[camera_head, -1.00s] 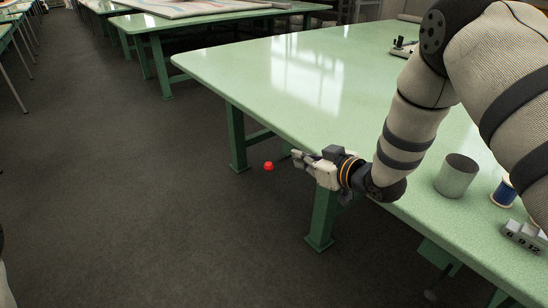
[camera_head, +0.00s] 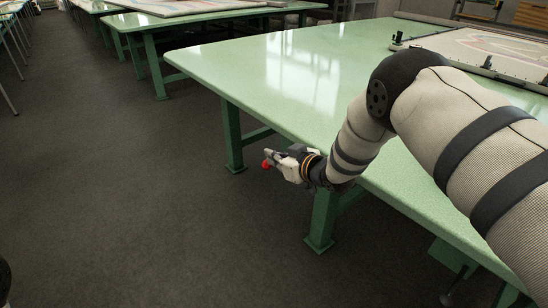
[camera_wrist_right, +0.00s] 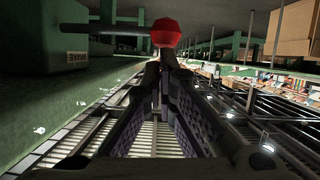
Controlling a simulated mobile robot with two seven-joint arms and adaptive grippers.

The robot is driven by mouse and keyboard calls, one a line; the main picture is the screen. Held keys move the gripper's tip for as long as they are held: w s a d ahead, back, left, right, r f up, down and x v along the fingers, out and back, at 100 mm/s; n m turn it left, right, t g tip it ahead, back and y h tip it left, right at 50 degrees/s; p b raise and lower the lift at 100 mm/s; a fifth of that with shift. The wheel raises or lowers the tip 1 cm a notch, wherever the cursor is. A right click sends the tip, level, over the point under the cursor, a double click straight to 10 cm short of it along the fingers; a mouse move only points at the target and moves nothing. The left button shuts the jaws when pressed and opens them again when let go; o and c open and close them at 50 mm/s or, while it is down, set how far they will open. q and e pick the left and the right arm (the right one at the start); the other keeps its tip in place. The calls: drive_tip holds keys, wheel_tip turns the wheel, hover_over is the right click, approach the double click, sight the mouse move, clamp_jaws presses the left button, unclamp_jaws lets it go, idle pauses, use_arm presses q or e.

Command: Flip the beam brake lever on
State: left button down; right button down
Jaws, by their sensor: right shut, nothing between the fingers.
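The beam brake lever shows as a red knob (camera_head: 266,164) beside the near edge of the green table in the head view. In the right wrist view the red knob (camera_wrist_right: 165,33) sits on the end of a dark rod (camera_wrist_right: 115,29) that runs in from the left. My right gripper (camera_head: 275,158) is shut and empty, right at the knob. In the wrist view its fingertips (camera_wrist_right: 163,70) are just below the knob in the picture; I cannot tell whether they touch it. My left gripper is not in view.
The green table (camera_head: 230,75) has a bare top near its left corner. A framed panel (camera_head: 480,50) lies at its back right. A small pale label (camera_wrist_right: 77,56) is on the green surface in the wrist view. The dark floor (camera_head: 130,200) left of the table is clear.

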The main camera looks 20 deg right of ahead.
idle(0.3)
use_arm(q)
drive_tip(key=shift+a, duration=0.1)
use_arm(e)
drive_tip(key=shift+a+f+n, duration=0.15)
drive_tip(key=shift+f+n, duration=0.15)
